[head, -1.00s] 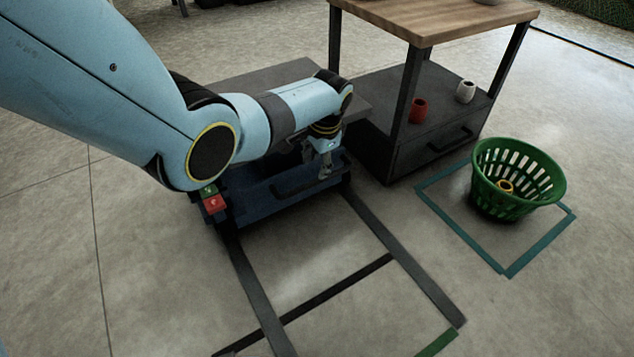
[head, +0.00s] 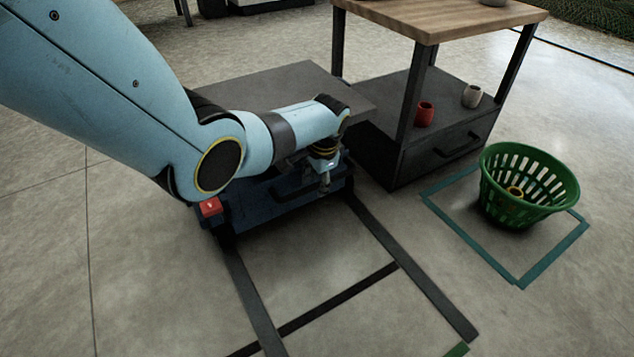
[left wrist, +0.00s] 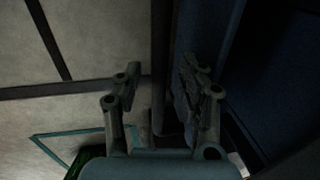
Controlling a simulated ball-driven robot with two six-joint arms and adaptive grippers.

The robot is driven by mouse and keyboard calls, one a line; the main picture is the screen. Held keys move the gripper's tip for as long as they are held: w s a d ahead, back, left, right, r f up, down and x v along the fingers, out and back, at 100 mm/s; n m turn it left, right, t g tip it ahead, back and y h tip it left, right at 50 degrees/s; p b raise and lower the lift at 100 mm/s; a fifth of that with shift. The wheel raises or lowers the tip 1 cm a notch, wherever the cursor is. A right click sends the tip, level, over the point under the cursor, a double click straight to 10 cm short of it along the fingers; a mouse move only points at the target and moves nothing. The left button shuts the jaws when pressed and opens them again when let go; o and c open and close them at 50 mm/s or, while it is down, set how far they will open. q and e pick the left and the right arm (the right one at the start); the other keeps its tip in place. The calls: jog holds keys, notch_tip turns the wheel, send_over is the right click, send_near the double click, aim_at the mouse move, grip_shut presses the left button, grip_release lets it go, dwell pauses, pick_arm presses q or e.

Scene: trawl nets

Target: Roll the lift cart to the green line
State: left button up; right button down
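The lift cart is a dark blue base (head: 270,205) with a flat grey top (head: 290,85), standing at the far end of two dark floor strips. A dark bar handle (head: 290,188) runs along its near side. My left gripper (head: 324,184) is at the right part of this handle. In the left wrist view its fingers (left wrist: 157,95) are apart, with the handle bar (left wrist: 162,50) between them; a gap shows on the bar's left side. The green line (head: 457,350) shows only as a short piece at the bottom edge. My right gripper is out of view.
A black cross line (head: 335,308) lies between the dark strips (head: 415,270). Right of the cart stands a wood-topped shelf unit (head: 440,20) with a red cup (head: 424,115) and a pale cup (head: 472,96). A green basket (head: 528,190) stands within a teal floor outline (head: 470,240).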

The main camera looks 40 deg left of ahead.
pick_arm(q)
grip_shut()
jog(key=shift+d, duration=0.1)
dwell(0.5)
